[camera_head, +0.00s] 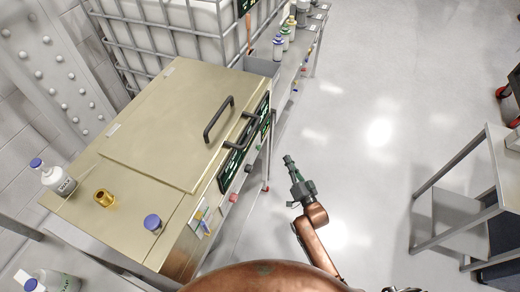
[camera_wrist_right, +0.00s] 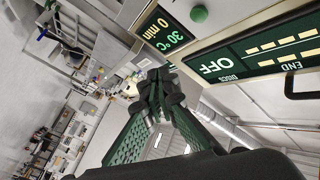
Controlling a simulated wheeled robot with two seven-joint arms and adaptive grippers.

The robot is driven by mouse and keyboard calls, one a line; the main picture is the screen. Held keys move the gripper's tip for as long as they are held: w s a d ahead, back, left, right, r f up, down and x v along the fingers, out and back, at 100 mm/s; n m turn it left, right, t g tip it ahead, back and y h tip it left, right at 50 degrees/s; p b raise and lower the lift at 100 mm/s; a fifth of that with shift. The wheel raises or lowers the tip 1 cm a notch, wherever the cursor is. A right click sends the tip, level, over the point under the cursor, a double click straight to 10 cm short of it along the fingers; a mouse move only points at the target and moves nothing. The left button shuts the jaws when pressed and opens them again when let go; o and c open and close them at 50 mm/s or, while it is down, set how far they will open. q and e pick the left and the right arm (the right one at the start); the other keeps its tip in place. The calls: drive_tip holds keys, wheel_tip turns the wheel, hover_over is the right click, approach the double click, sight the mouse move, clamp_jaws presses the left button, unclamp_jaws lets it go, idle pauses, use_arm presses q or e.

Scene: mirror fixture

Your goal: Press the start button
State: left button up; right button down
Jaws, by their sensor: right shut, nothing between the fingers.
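A gold-topped machine (camera_head: 180,115) with a closed lid and black handles stands at the left in the head view. Its front carries dark green panels (camera_head: 232,168) and small knobs, one of them red (camera_head: 233,198). I cannot read a start label. My right gripper (camera_head: 289,160) is shut and empty, in front of the machine and apart from it. Its fingers also show in the wrist view (camera_wrist_right: 158,82). My left gripper is out of view.
A white bottle (camera_head: 58,182), a brass fitting (camera_head: 104,198) and a blue-capped item (camera_head: 152,222) stand on the machine top. A caged white tank (camera_head: 185,30) is behind. A bench with several bottles (camera_head: 278,46) is at the back. A metal table (camera_head: 480,190) stands right; the floor between is clear.

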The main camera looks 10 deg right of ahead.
sight(259, 148)
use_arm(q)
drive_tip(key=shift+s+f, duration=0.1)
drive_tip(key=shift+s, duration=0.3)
use_arm(e)
drive_tip(key=shift+w+a+r, duration=0.1)
drive_tip(key=shift+w+r, duration=0.05)
drive_tip(key=shift+r, duration=0.65)
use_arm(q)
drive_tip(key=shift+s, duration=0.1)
use_arm(e)
drive_tip(key=shift+a, duration=0.1)
